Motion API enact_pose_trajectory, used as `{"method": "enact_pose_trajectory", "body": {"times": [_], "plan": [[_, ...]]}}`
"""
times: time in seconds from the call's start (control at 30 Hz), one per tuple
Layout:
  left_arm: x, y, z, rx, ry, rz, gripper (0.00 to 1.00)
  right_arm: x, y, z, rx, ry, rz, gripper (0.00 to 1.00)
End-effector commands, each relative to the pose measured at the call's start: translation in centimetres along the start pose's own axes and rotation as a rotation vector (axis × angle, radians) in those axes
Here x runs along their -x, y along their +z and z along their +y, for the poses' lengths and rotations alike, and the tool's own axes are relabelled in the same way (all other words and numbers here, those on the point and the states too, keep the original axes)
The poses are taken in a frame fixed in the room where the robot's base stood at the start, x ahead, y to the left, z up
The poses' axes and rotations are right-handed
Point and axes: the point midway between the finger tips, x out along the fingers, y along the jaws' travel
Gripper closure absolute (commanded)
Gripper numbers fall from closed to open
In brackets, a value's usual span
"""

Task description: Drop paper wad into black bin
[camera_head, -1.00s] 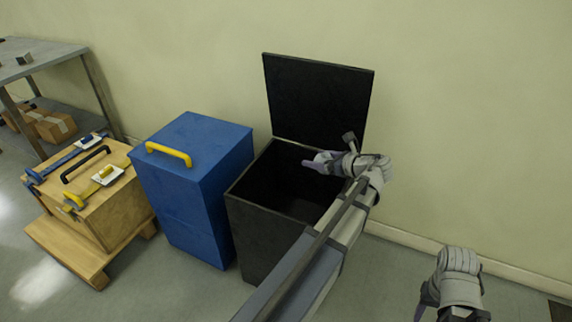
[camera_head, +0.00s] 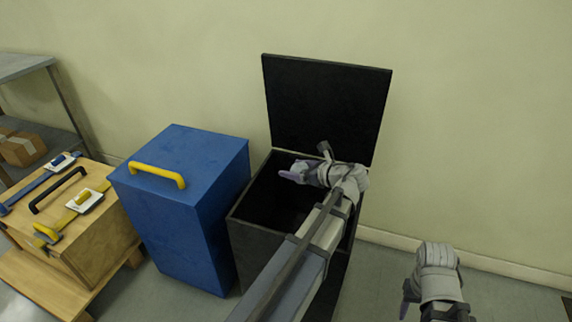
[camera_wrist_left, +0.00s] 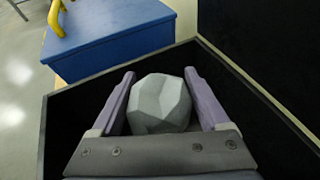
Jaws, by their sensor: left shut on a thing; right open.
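The black bin (camera_head: 248,237) stands open with its lid (camera_head: 325,108) raised against the wall. My left gripper (camera_head: 288,176) is over the bin's opening, reaching in from the right side of it. In the left wrist view my left gripper (camera_wrist_left: 158,88) is shut on a grey, faceted paper wad (camera_wrist_left: 160,103), with the dark bin inside around and below it. The wad is hidden in the head view. My right gripper (camera_head: 405,300) is open and empty at the lower right, away from the bin.
A blue bin (camera_head: 175,225) with a yellow handle stands shut just left of the black bin. A wooden box (camera_head: 92,240) with clamps on top sits further left. A grey shelf (camera_head: 25,68) is at the far left. Floor right of the black bin is clear.

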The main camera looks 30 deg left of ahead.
Motion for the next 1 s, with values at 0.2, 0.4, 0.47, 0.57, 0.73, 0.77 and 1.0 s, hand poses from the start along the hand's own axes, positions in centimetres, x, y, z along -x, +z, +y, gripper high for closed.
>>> {"method": "enact_pose_trajectory", "body": {"times": [0.2,0.4,0.47,0.57,0.73,0.77,1.0], "plan": [[-0.1,-0.2,0.0,0.0,0.0,0.0,0.73,-0.2,0.0,0.0,0.0,0.0,0.0,0.5],[-0.6,-1.5,0.0,0.0,0.0,0.0,0.73,-1.6,-0.1,-0.2,0.002,-0.001,0.001,0.5],[-0.8,-2.0,0.0,0.0,0.0,0.0,0.73,-2.2,-0.1,-0.3,0.003,-0.002,0.001,0.5],[-1.3,-3.1,0.0,0.0,0.0,0.0,0.73,-3.4,-0.2,-0.4,0.005,-0.003,0.002,0.5],[-2.0,-4.9,0.0,0.0,0.0,0.0,0.73,-5.3,-0.4,-0.7,0.007,-0.005,0.003,0.5],[-2.1,-5.1,0.0,0.0,0.0,0.0,0.73,-5.5,-0.4,-0.7,0.008,-0.005,0.003,0.5],[-2.3,-5.6,0.0,0.0,0.0,0.0,0.73,-6.0,-0.4,-0.8,0.009,-0.007,0.004,0.5]]}}
